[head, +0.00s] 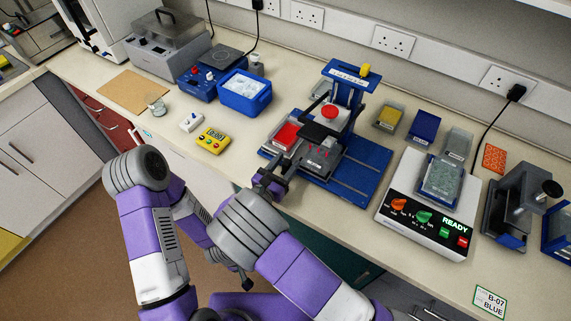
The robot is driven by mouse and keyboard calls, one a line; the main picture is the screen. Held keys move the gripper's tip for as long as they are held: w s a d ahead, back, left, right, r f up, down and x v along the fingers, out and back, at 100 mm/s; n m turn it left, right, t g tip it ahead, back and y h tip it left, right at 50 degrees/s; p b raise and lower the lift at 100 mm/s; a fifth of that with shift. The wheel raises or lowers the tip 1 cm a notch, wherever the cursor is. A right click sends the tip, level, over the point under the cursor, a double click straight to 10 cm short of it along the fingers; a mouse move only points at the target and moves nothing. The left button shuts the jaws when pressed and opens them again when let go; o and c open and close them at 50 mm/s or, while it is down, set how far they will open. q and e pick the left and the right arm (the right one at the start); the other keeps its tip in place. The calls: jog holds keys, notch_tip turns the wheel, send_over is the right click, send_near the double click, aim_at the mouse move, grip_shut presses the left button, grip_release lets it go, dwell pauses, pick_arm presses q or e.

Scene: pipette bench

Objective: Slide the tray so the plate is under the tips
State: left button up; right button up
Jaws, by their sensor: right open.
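A blue pipette stand (347,92) rises from a blue base (362,168) on the bench. A dark head (318,131) with a red round knob on top juts out from it; the tips are not clear to see. A grey tray (317,162) lies on the base, partly under the head, and a red plate (287,135) sits at its left side, left of the head. My right gripper (281,169) is open at the tray's near left edge; I cannot tell whether it touches. My left gripper is mostly hidden behind the arms, and its jaws cannot be made out.
The bench's front edge runs just below my right gripper.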

jog(key=shift+r, duration=0.1)
notch_tip(320, 180, up, 10)
jog(key=shift+f+p, duration=0.1)
jog(key=shift+p, duration=0.8)
jog(key=shift+s, duration=0.1)
